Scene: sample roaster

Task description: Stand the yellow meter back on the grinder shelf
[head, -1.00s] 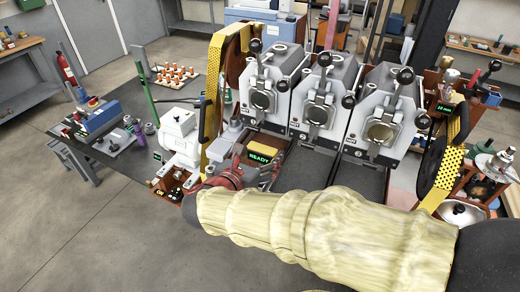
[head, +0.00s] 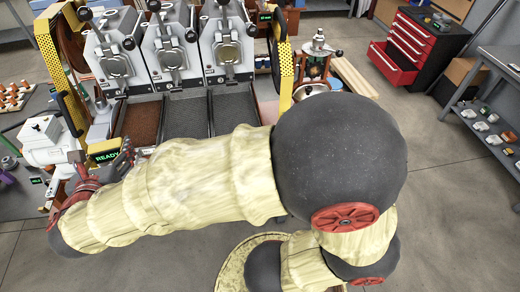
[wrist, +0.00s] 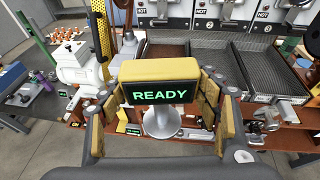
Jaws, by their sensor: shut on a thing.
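The yellow meter (wrist: 155,73) has a dark screen reading READY in green and faces the wrist camera. It looks upright. My gripper (wrist: 160,100) is shut on it, with a finger at each side. In the head view the meter's lit screen (head: 107,157) shows just beyond my red-and-grey gripper (head: 95,176), which is partly hidden by my arm. The white grinder (wrist: 83,68) stands left of the meter, and also shows in the head view (head: 45,140). A brown wooden shelf (wrist: 76,114) lies at the grinder's foot, partly hidden by my gripper.
A silver funnel-shaped piece (wrist: 160,122) shows below the meter. Roasters (head: 118,60) with dark trays (wrist: 265,72) stand behind and to the right. A yellow perforated guard (head: 60,75) rises beside the grinder. Open floor (head: 170,255) lies in front.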

